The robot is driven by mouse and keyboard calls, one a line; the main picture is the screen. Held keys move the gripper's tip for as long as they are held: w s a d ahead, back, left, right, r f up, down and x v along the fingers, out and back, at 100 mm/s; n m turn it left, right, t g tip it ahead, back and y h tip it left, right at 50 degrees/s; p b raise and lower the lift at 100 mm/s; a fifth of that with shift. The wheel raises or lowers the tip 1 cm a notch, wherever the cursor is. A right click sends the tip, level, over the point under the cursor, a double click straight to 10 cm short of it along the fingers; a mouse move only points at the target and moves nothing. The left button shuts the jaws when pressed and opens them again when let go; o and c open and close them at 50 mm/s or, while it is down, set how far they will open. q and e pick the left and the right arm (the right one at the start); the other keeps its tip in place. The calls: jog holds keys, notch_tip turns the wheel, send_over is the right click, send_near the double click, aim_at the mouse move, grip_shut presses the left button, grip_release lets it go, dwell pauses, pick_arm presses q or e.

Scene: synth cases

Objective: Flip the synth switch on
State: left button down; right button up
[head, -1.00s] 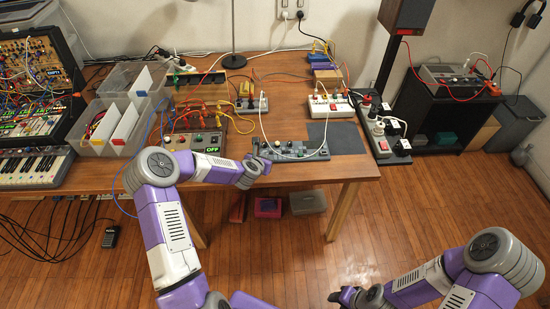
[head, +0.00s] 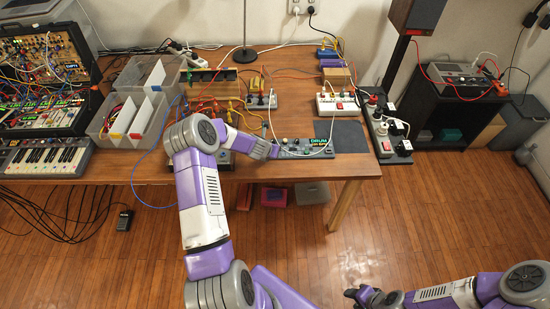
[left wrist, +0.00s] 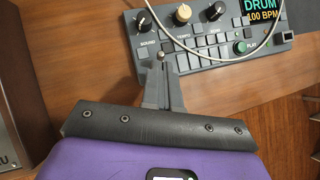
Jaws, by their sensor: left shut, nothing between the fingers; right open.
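The grey drum synth (head: 303,153) lies near the table's front edge. Its lit screen (left wrist: 262,12) reads DRUM and 100 BPM in the left wrist view. That view also shows its knobs (left wrist: 182,15), a green PLAY button (left wrist: 246,47) and a small round metal tip (left wrist: 160,56), perhaps a toggle, at my fingertips. My left gripper (left wrist: 160,66) is shut and empty, at the synth's front left edge; I cannot tell whether it touches. In the head view, it reaches the synth's left end (head: 277,151). My right gripper (head: 366,295) is open, low over the floor.
A white cable crosses the synth. A clear bin (head: 125,125) and keyboard (head: 42,157) stand left. A white box (head: 338,104) and power strip (head: 383,141) are at the right. The dark mat (head: 351,136) is bare. My left arm mostly hides a box behind it.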

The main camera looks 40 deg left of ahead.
pick_arm(q)
jog(key=shift+r, duration=0.2)
jog(key=shift+r+p, duration=0.55)
jog(key=shift+r, duration=0.1)
jog(key=shift+r, duration=0.1)
